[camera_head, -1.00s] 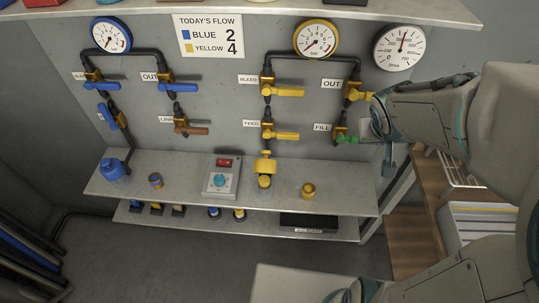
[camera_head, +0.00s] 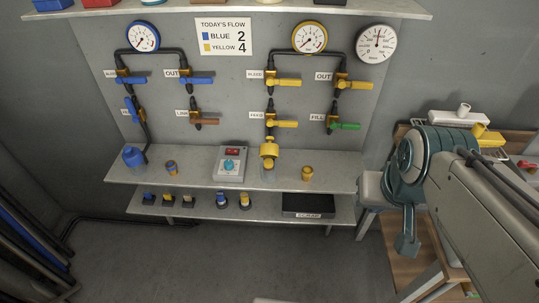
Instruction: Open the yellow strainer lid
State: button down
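The yellow strainer (camera_head: 268,150) has a yellow cap-like top and a clear lower part. It stands on the upper shelf below the yellow FEED valve handle (camera_head: 284,124), and its lid looks closed. My gripper (camera_head: 406,240) hangs at the right, past the shelf's right end and well away from the strainer. Only one finger-like part shows clearly, so its opening cannot be told. I see nothing held in it.
A grey control box (camera_head: 229,165) stands left of the strainer and a small brass-yellow fitting (camera_head: 307,173) right of it. The green FILL handle (camera_head: 345,126) and yellow OUT handle (camera_head: 355,85) are on the panel above. A wooden bench (camera_head: 410,265) is at right.

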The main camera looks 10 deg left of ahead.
aim_at(268, 150)
jog(key=k, duration=0.3)
jog(key=u, duration=1.4)
jog(key=i, duration=1.05)
jog(key=z, duration=1.8)
